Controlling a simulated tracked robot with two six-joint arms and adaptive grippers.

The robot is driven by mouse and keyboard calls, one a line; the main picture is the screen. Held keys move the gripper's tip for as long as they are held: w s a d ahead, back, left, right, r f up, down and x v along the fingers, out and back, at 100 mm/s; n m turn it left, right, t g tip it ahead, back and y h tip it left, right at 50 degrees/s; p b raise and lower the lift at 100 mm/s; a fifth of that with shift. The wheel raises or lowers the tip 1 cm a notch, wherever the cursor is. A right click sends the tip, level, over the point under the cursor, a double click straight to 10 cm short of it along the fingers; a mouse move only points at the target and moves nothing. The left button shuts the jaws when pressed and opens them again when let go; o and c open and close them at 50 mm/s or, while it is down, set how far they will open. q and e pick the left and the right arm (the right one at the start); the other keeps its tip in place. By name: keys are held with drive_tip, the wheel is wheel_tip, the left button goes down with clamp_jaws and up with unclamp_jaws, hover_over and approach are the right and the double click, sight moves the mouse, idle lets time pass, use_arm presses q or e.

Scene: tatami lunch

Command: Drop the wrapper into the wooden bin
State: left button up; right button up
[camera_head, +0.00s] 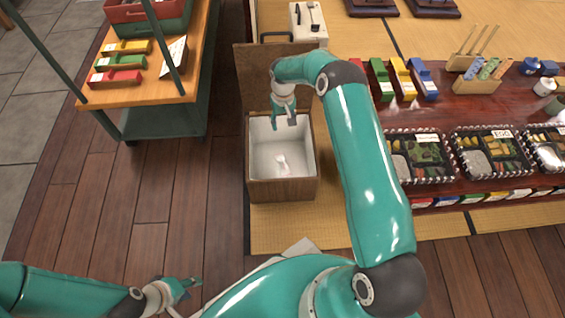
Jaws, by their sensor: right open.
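The wooden bin (283,190) stands open on the mat edge at centre, with brown outer walls, a pale inside and its lid raised at the back. A small crumpled white thing that looks like the wrapper (282,163) lies on the bin's floor. My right gripper (285,124) is open and empty over the back part of the bin, apart from the white thing. My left gripper (194,286) is low at the bottom left, far from the bin; its finger gap is not clear.
A green-framed cart (140,94) with coloured boxes stands at the left. A dark red table (445,112) with bento boxes (420,155) and chopstick holders is at the right. A white case (308,20) stands behind the bin. The wooden floor left of the bin is clear.

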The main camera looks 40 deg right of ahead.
wheel_tip(320, 180, up, 9)
drive_tip(key=shift+f, duration=0.15)
idle(0.5)
